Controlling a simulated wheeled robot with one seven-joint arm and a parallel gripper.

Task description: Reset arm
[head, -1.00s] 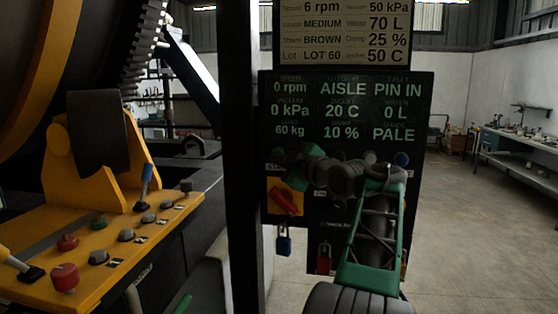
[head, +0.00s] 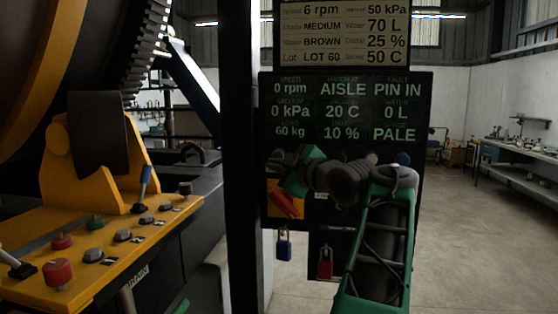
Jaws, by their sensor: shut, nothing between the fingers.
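My green and grey arm rises at the lower right, in front of the dark status panel (head: 425,110). Its wrist bends to the left, and my gripper (head: 276,160) shows small and dark at the end, shut and empty. It is in front of the panel's lower left, just above the red rotary switch (head: 284,204) on its yellow plate. My arm hides part of the panel's lower half. The panel reads 0 rpm, AISLE, PIN IN and PALE.
A blue padlock (head: 284,246) and a red padlock (head: 325,264) hang below the panel. A black post (head: 242,150) stands left of it. A yellow control console (head: 120,235) with knobs and levers is at the left. A workbench (head: 520,160) is at right, with open floor before it.

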